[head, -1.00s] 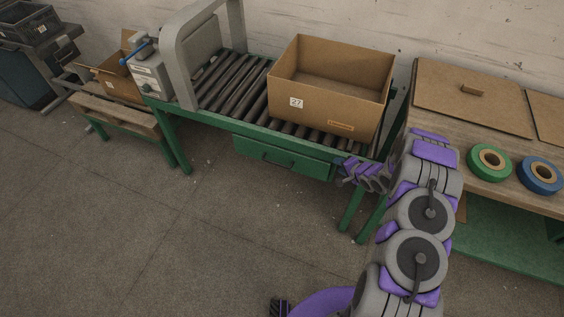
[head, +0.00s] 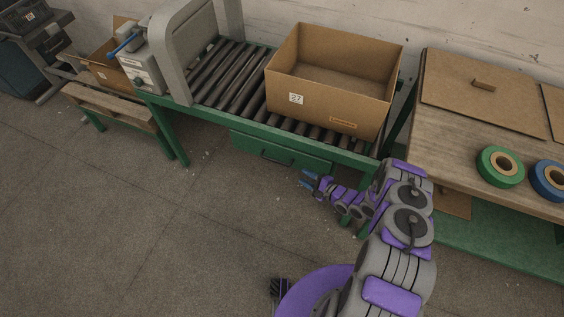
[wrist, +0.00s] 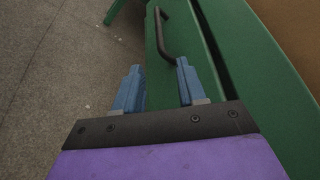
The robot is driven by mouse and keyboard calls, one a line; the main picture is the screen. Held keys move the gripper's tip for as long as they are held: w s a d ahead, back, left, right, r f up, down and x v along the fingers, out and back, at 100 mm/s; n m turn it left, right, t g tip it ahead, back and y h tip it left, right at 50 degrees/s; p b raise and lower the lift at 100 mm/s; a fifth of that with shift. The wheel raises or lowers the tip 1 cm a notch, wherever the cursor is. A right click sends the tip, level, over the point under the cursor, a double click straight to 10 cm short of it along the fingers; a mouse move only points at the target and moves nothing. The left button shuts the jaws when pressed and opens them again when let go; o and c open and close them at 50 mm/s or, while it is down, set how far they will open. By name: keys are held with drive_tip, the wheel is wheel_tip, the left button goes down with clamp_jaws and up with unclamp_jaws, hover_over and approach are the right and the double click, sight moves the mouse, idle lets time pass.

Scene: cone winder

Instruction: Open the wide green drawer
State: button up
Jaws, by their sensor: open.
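The wide green drawer (head: 282,153) sits under the roller conveyor and looks shut in the head view. Its dark bar handle (head: 277,158) is on the front face. In the wrist view the handle (wrist: 166,34) stands out from the green drawer front (wrist: 158,85), ahead of my gripper. My gripper (head: 307,179) is below and to the right of the handle in the head view. In the wrist view its two blue fingers (wrist: 158,75) are apart with nothing between them. They are short of the handle and not around it.
An open cardboard box (head: 325,109) stands on the roller conveyor (head: 231,78) above the drawer. A wooden bench (head: 450,148) with a green tape roll (head: 500,167) and a blue one (head: 551,180) is at right. Floor in front is clear.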

sight(280, 163)
drive_tip(key=b+x, duration=0.2)
drive_tip(key=x, duration=1.1)
drive_tip(key=shift+w+a+f, duration=0.15)
drive_tip(key=shift+w+a, duration=0.05)
drive_tip(key=shift+w+a+f, duration=0.1)
drive_tip(key=shift+w+a, duration=0.1)
drive_tip(key=shift+a, duration=0.5)
drive_tip(key=shift+d, duration=0.15)
drive_tip(key=shift+d, duration=0.2)
drive_tip(key=shift+c, duration=1.4)
drive_tip(key=shift+a, duration=0.15)
clamp_jaws()
